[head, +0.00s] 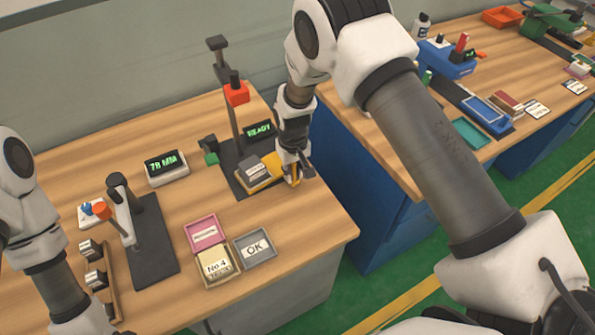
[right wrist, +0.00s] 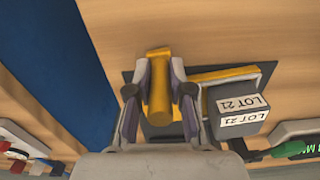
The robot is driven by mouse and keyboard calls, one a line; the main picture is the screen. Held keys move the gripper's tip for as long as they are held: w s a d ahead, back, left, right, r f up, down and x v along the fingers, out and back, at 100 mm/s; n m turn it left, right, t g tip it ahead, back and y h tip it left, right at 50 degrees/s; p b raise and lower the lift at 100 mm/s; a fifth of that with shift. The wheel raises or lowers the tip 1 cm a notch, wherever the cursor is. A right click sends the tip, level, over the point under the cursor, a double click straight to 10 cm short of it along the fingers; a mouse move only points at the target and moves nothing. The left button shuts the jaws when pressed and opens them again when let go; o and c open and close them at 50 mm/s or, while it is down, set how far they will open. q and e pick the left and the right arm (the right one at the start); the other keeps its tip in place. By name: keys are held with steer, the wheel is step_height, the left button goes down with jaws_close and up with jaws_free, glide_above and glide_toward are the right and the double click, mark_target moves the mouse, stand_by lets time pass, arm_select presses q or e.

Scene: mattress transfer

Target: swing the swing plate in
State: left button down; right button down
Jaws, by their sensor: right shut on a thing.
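The swing plate (head: 271,183) is yellow and lies over the dark base of the press-like station near the table's right edge. It also shows in the right wrist view (right wrist: 215,75). A dark grey block (right wrist: 240,108) with white LOT 21 labels sits at the plate. My right gripper (head: 293,176) is shut on the plate's upright yellow handle (right wrist: 158,90), with a finger on each side of it. The gripper hides part of the plate and base in the head view. My left arm enters at the left, but its fingers are out of view.
Pink (head: 205,233), yellow No.4 (head: 217,266) and grey OK trays (head: 254,249) stand nearer me. A 78 MM display (head: 166,167) is left. A gap separates the blue bench (head: 345,200).

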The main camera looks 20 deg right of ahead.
arm_select(q)
steer(key=shift+w+a+f, duration=0.1)
steer(key=shift+a+f, duration=0.15)
steer(key=shift+a, duration=0.15)
arm_select(e)
steer(key=shift+w+a+m, duration=0.15)
steer(key=shift+a+m, duration=0.35)
steer(key=shift+m, duration=0.3)
steer(key=c, duration=1.2)
jaws_free()
steer(key=shift+w, duration=0.1)
arm_select(q)
steer(key=shift+w+f, duration=0.1)
steer(key=shift+w, duration=0.1)
arm_select(e)
steer(key=shift+o, duration=0.7)
steer(key=shift+w+a+f, duration=0.1)
steer(key=shift+w+f, duration=0.05)
steer(key=shift+r, duration=0.45)
step_height(320, 180, up, 11)
